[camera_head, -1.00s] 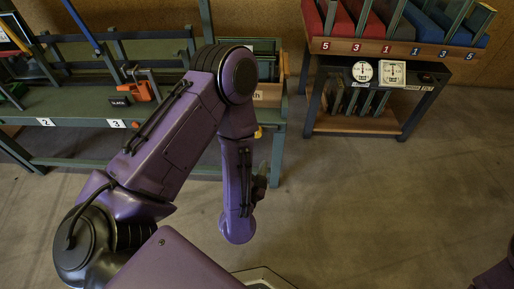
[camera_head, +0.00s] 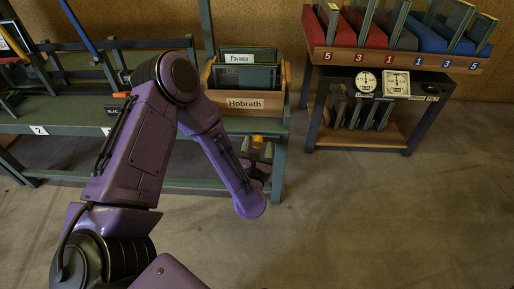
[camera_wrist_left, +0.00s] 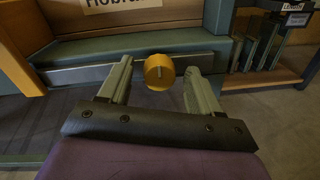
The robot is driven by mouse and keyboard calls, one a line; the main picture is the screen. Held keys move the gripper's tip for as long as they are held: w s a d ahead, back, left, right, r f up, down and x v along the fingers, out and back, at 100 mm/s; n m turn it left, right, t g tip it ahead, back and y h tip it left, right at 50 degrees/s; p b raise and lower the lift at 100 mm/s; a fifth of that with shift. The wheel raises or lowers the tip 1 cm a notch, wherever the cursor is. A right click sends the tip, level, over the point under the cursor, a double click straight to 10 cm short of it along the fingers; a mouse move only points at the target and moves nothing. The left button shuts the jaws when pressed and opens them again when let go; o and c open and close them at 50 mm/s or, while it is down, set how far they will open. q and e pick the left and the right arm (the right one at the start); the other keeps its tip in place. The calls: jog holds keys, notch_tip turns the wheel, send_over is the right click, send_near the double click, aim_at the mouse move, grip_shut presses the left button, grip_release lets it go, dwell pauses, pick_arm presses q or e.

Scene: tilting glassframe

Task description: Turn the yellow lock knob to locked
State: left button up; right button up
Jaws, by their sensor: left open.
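The yellow lock knob (camera_head: 257,141) sits on the front edge of the green bench, below the wooden box labelled Hobrath. In the left wrist view the knob (camera_wrist_left: 159,72) is round, with a darker upright line on its face. My left gripper (camera_head: 258,150) points at it from the front. In the left wrist view the open fingers of my left gripper (camera_wrist_left: 159,80) stand on either side of the knob, with a gap on both sides. How deep the knob lies between them is hard to tell. My right gripper is out of view.
The wooden box (camera_head: 245,103) holds dark panels above the knob. The green bench (camera_head: 60,122) extends left, partly hidden by my left arm. A rack (camera_head: 395,58) with red, grey and blue pads and gauges stands at the right. The floor between is clear.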

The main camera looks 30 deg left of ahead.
pick_arm(q)
jog(key=c, duration=1)
